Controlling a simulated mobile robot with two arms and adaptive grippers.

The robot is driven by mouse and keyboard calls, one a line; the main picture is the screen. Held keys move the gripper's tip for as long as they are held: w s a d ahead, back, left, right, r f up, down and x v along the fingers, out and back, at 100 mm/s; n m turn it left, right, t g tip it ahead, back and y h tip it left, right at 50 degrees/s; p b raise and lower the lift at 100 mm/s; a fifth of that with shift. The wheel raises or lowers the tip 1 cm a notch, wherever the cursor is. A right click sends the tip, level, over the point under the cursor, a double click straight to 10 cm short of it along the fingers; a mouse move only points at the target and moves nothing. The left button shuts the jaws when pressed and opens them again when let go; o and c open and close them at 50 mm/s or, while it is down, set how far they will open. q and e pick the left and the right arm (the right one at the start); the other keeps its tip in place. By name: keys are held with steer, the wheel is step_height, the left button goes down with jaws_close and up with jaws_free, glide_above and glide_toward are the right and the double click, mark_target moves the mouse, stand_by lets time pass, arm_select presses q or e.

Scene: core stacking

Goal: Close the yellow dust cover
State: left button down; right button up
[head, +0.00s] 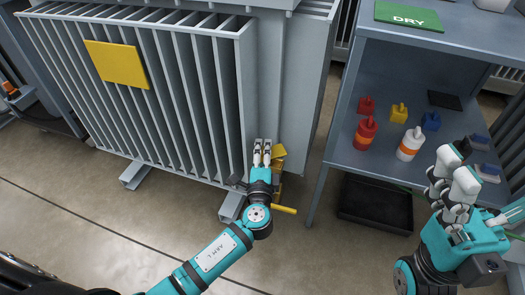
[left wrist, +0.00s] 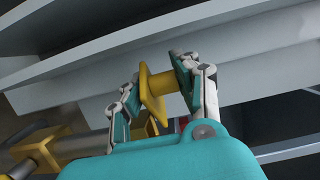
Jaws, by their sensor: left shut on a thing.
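The yellow dust cover (head: 279,152) shows beside the fingertips of my left gripper (head: 262,150), low at the right end of the grey finned radiator. In the left wrist view, the cover has a square flange (left wrist: 152,92) and a short round part. My left gripper (left wrist: 160,82) is shut on it, with one finger on each side. The fingers hide part of the cover, and I cannot tell what it seats against. My right gripper (head: 457,168) is open and empty, in front of the shelf unit at the right.
A yellow valve handle (head: 285,209) sticks out just below my left gripper. The grey shelf (head: 345,140) holds red, yellow and blue blocks and two bottles. A black tray (head: 376,203) lies below it. A yellow plate (head: 117,64) is on the radiator. The floor in front is clear.

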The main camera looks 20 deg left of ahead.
arm_select(q)
steer(key=shift+w+a+r, duration=0.1)
steer(key=shift+w+r, duration=0.05)
steer(key=shift+r, duration=0.35)
steer(key=c, duration=1.1)
jaws_free()
steer(key=shift+f, duration=0.15)
steer(key=shift+f, duration=0.1)
steer(key=shift+s, duration=0.4)
steer(key=v, duration=1.1)
steer(key=shift+s, duration=0.15)
